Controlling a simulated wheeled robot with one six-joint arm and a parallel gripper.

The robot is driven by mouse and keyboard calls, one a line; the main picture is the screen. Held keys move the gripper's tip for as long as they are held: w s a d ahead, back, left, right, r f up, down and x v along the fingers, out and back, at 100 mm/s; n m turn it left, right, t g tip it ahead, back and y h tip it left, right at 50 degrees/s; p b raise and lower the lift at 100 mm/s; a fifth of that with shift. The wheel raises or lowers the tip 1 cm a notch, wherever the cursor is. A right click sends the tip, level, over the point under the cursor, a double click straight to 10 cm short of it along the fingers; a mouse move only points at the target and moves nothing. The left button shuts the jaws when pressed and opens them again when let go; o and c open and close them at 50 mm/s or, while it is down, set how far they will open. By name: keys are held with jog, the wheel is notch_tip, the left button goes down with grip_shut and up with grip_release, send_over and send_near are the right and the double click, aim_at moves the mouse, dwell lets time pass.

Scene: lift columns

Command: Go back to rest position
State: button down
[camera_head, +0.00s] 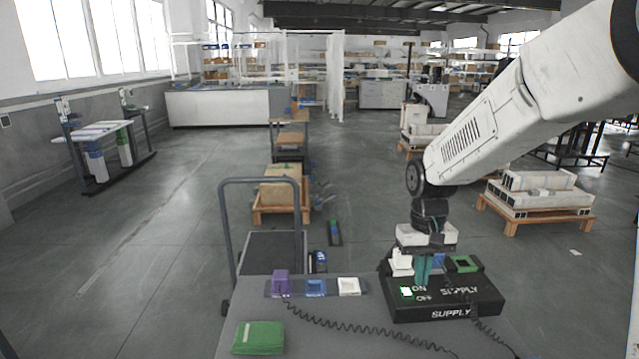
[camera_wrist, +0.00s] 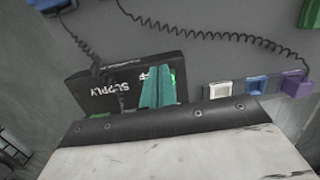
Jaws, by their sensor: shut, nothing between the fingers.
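My gripper (camera_head: 424,270) hangs at the end of my white arm, pointing down over the black supply box (camera_head: 445,306). Its teal fingers are shut with nothing between them. The fingertips are close to the lit green-white ON/OFF switch (camera_head: 407,291) on the box top; I cannot tell whether they touch it. In the wrist view the shut fingers (camera_wrist: 158,92) stand in front of the supply box (camera_wrist: 95,92) and hide part of its lettering, with a green glow beside them.
On the grey table (camera_head: 320,325) are a purple connector block (camera_head: 281,282), a blue one (camera_head: 316,288), a white one (camera_head: 349,286) and a green block (camera_head: 258,338). Coiled black cables cross the table. A cart (camera_head: 262,255) stands behind it. Pallets with columns (camera_head: 540,195) are at right.

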jog(key=s+d+r+t, duration=0.1)
jog(key=s+r, duration=0.3)
jog(key=s, duration=0.5)
jog(key=s+r+t, duration=0.1)
jog(key=s+r, duration=0.2)
jog(key=s, duration=0.6)
jog(key=s+d+r, duration=0.1)
jog(key=s+r, duration=0.3)
jog(key=s, duration=0.5)
jog(key=shift+d+r+t, duration=0.35)
jog(key=shift+t, duration=0.05)
